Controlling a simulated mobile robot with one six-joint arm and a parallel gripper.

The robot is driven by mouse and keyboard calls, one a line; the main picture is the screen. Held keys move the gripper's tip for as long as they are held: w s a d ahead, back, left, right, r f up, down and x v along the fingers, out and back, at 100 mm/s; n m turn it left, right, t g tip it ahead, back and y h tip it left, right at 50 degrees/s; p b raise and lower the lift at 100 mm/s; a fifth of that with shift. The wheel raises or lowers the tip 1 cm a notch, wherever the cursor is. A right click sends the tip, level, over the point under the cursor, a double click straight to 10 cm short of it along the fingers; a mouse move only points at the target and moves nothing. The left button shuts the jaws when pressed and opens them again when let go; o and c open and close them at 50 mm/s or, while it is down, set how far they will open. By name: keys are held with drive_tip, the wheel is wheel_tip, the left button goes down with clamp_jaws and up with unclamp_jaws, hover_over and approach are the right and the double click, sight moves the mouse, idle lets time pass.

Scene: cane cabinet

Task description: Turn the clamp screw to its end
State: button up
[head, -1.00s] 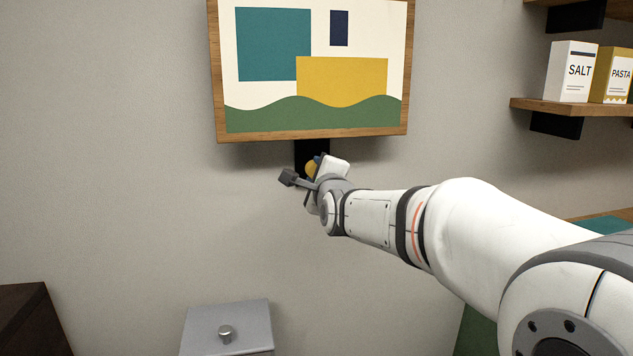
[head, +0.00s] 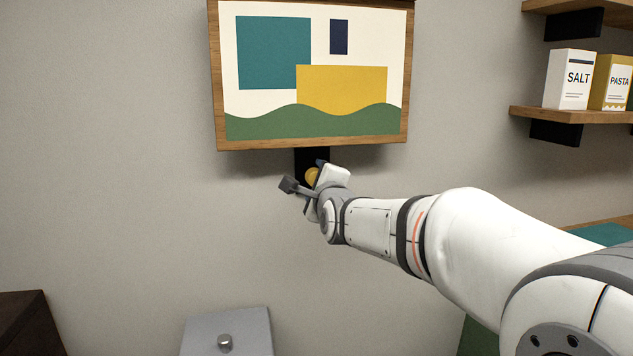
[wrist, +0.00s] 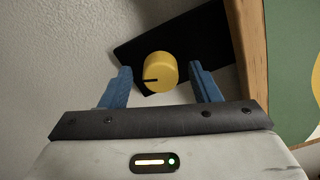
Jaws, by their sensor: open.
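The clamp screw is a yellow round knob (wrist: 161,72) with a dark line on its face, on a black bracket (wrist: 190,40). In the head view the knob (head: 312,176) shows just below the picture frame, partly covered by my gripper. My gripper (wrist: 162,86) is open, with one blue finger on each side of the knob. Gaps show between both fingers and the knob in the wrist view. The dark line points left. In the head view my gripper (head: 314,180) is at the bracket, its fingers mostly hidden.
A wood-framed picture (head: 312,142) hangs directly above the bracket. A grey box with a metal knob (head: 225,342) stands below. Shelves at right hold a salt box (head: 569,80) and a pasta box (head: 610,82). The wall (head: 120,180) left of my gripper is clear.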

drive_tip(key=v, duration=0.7)
drive_tip(key=shift+s, duration=0.35)
drive_tip(key=shift+d+r+p, duration=0.1)
drive_tip(key=shift+d+p, duration=0.05)
drive_tip(key=shift+p, duration=0.15)
drive_tip(key=s+d+n+g+h+p, duration=0.1)
drive_tip(key=s+d+n+g+p, duration=0.4)
drive_tip(key=s, duration=0.4)
drive_tip(key=s+d+f+n+g+h+p, duration=0.1)
drive_tip(key=s+d+n+g+h+p, duration=0.1)
drive_tip(key=s+d+n+g+p, duration=0.3)
drive_tip(key=s+d+f+n+g+h+p, duration=0.1)
drive_tip(key=s+d+n+g+p, duration=0.3)
drive_tip(key=s+n+p, duration=0.5)
drive_tip(key=s+d+h+p, duration=0.1)
drive_tip(key=s+d+p, duration=0.1)
drive_tip(key=s+p, duration=0.2)
drive_tip(key=shift+d+g, duration=0.3)
drive_tip(key=shift+g, duration=0.1)
